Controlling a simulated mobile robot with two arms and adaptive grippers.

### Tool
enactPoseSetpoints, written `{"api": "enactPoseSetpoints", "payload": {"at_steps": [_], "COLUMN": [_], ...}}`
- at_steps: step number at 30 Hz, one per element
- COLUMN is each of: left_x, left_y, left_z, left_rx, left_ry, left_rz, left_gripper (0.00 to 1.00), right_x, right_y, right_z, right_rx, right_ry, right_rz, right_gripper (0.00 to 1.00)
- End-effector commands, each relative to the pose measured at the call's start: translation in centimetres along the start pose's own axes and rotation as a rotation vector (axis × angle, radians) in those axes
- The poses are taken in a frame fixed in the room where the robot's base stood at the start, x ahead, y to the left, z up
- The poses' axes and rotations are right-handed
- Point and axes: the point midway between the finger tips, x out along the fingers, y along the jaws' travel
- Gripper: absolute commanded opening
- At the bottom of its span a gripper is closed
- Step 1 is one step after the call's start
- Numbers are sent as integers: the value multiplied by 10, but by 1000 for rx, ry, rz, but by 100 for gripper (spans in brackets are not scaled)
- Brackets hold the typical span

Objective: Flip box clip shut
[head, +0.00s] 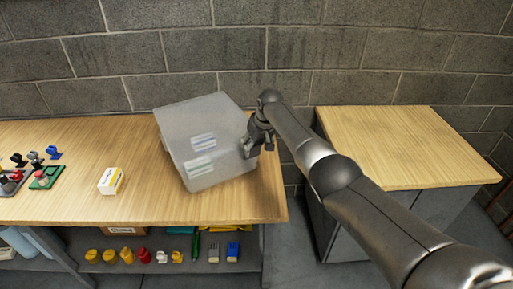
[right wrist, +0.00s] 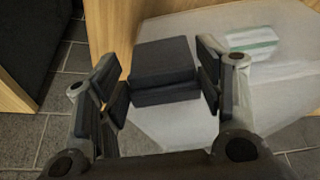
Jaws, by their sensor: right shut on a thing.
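The translucent grey box (head: 185,120) stands near the right end of the wooden bench, with green-and-white packs showing through its wall. Its pale wall also fills much of the right wrist view (right wrist: 180,125). The dark box clip (right wrist: 165,68) is on the box's right side, between my right fingers. My right gripper (head: 258,140) is at that side of the box and is shut on the clip; it also shows in the right wrist view (right wrist: 163,88). The clip is hard to make out behind the gripper in the head view. My left gripper is out of view.
A small white-and-yellow carton (head: 111,181) lies left of the box. Coloured stamp-like items (head: 40,165) stand at the far left. A shelf below holds several yellow and red pieces (head: 126,255). A bare wooden cabinet (head: 400,140) stands right, across a floor gap.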

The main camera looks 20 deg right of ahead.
Motion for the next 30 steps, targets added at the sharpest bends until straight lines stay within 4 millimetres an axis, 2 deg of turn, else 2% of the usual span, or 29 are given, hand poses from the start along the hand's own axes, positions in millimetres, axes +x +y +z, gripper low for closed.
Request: {"api": "enactPoseSetpoints", "payload": {"at_steps": [16, 17, 18, 20, 30], "left_x": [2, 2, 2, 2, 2], "left_y": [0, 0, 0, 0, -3], "left_z": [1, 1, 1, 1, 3], "left_rx": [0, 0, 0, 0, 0], "left_ry": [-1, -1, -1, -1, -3], "left_rz": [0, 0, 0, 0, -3], "left_gripper": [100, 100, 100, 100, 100], "right_x": [2, 2, 2, 2, 0], "right_y": [-1, -1, -1, -1, 0], "right_z": [2, 2, 2, 2, 0], "right_rx": [1, 1, 0, 0, 0], "right_ry": [-15, -15, -15, -14, -10], "right_rz": [-3, -3, -3, -3, -1], "right_gripper": [19, 66, 71, 75, 75]}}
